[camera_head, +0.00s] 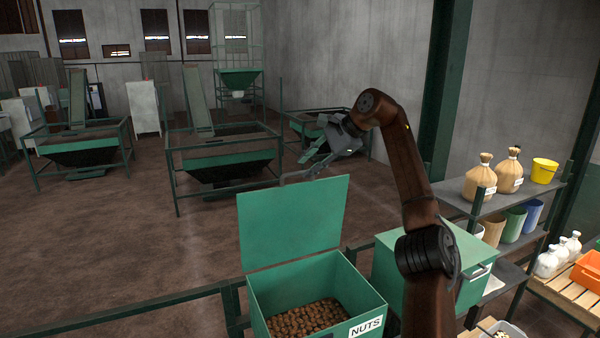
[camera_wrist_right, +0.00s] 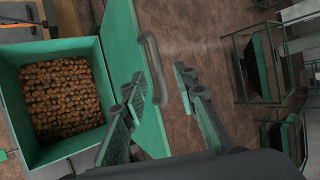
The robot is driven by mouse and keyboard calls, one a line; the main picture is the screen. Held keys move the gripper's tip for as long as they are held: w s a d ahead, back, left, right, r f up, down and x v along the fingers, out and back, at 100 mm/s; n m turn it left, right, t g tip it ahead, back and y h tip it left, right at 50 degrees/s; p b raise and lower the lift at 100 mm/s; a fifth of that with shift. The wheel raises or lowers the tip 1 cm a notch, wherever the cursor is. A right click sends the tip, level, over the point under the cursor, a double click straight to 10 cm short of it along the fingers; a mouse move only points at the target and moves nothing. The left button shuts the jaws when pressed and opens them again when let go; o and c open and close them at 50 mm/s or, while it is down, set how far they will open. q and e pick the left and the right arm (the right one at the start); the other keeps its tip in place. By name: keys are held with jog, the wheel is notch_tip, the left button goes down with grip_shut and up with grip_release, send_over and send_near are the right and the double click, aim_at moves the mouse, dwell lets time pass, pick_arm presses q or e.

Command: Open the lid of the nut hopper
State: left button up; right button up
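The green nut hopper (camera_head: 355,289) has a NUTS label on its front, and brown nuts (camera_head: 305,318) show inside. Its green lid (camera_head: 292,222) stands up, raised at the back edge. The lid also shows edge-on in the right wrist view (camera_wrist_right: 122,42), with a grey bar handle (camera_wrist_right: 153,66) on its outer side. My right gripper (camera_head: 312,158) is above and behind the lid's top edge. In the wrist view its fingers (camera_wrist_right: 157,96) are spread apart, with the lid edge and handle between them; I cannot tell whether they touch. My left gripper is not in view.
A second green bin (camera_head: 392,262) with a closed lid stands right of the hopper. A shelf (camera_head: 455,190) holds sacks and a yellow bucket (camera_head: 544,170). A green rail (camera_head: 130,312) runs left of the hopper. Green machine frames (camera_head: 222,160) stand behind on open floor.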

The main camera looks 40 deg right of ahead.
jog(key=v, duration=0.6)
jog(key=shift+s+r, duration=0.25)
jog(key=shift+s, duration=0.05)
